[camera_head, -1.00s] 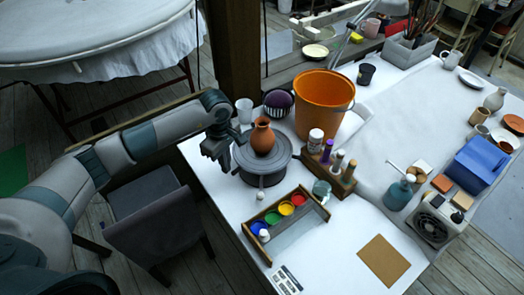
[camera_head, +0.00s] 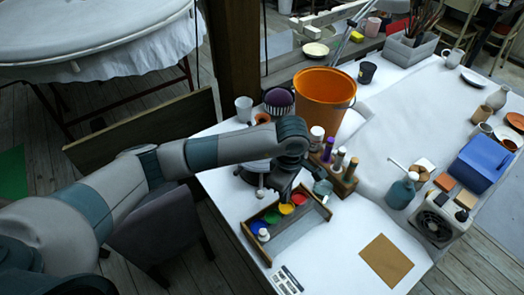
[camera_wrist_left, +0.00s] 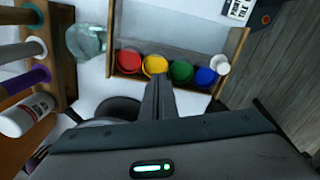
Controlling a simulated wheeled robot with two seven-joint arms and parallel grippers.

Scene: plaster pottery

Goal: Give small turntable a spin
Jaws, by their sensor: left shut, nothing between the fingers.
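The small grey turntable (camera_head: 248,177) stands on the white table, mostly hidden behind my left forearm and wrist. Only its front left edge shows. The rim of the terracotta vase (camera_head: 262,118) shows above my arm; the rest of the vase is hidden. My left gripper (camera_head: 278,191) points down at the turntable's front right side, near the paint tray. In the left wrist view its fingers (camera_wrist_left: 163,97) are shut and empty. A dark rounded edge, likely the turntable (camera_wrist_left: 118,108), lies beside the fingers; I cannot tell if they touch. My right gripper is not in view.
A wooden paint tray (camera_head: 323,212) with coloured pots lies just in front of the gripper. A bottle rack (camera_head: 347,186) and a glass jar (camera_head: 323,187) stand to its right. An orange bucket (camera_head: 325,95) stands behind. The table's front right is clear around a brown board (camera_head: 386,261).

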